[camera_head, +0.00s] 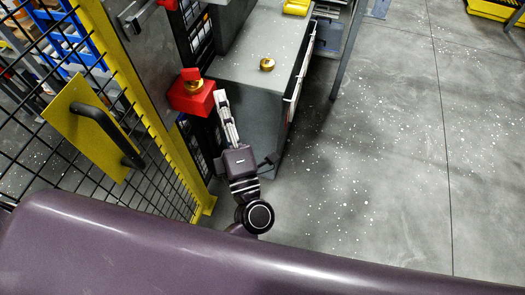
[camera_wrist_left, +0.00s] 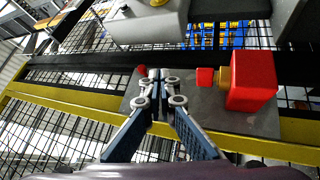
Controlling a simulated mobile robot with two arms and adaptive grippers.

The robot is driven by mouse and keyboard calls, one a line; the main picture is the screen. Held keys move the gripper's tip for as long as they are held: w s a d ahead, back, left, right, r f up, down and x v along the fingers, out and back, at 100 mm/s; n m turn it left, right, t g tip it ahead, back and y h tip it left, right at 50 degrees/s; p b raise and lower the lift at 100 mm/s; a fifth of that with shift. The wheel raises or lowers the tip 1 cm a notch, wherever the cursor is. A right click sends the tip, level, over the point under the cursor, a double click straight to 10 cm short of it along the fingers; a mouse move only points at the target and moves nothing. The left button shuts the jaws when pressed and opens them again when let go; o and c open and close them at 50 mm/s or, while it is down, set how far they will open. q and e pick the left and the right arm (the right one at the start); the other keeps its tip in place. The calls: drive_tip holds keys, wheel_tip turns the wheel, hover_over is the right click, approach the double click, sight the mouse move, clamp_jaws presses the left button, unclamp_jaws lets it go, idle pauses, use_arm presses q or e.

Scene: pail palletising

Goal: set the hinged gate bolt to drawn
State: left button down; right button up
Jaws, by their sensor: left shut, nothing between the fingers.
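The gate bolt (camera_head: 192,95) shows in the head view as a red block with a gold piece and a smaller red piece on top, beside the yellow gate frame (camera_head: 133,90). In the left wrist view the red block (camera_wrist_left: 252,80) is at right, with a gold piece (camera_wrist_left: 223,76) and a small red end (camera_wrist_left: 204,77) pointing left. My left gripper (camera_head: 221,95) is shut and empty, just right of the block in the head view. Its closed fingertips (camera_wrist_left: 158,76) show left of the small red end. Whether they touch the bolt I cannot tell. My right gripper is out of view.
A black handle (camera_head: 110,135) on a yellow plate (camera_head: 78,125) is on the mesh gate at left. A grey cabinet (camera_head: 255,75) with a gold knob (camera_head: 267,64) on top stands behind my left gripper. Open concrete floor (camera_head: 390,150) lies to the right.

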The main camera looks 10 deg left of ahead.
use_arm(q)
drive_tip(key=d+f+m+h, duration=0.3)
drive_tip(key=f+m, duration=0.1)
drive_tip(key=f, duration=0.3)
drive_tip(key=w+d+f+m+h+b, duration=0.1)
drive_tip(key=d+f+m+h, duration=0.2)
drive_tip(key=f, duration=0.5)
drive_tip(key=w+d+f+m+h+b, duration=0.1)
drive_tip(key=d+f+m+h, duration=0.1)
drive_tip(key=f+m+h, duration=0.2)
wheel_tip(320, 180, down, 3)
drive_tip(key=shift+w+d+f+m+g+h, duration=0.2)
drive_tip(key=shift+d+m+g+h, duration=0.15)
drive_tip(key=shift+m, duration=0.85)
drive_tip(key=shift+r, duration=0.1)
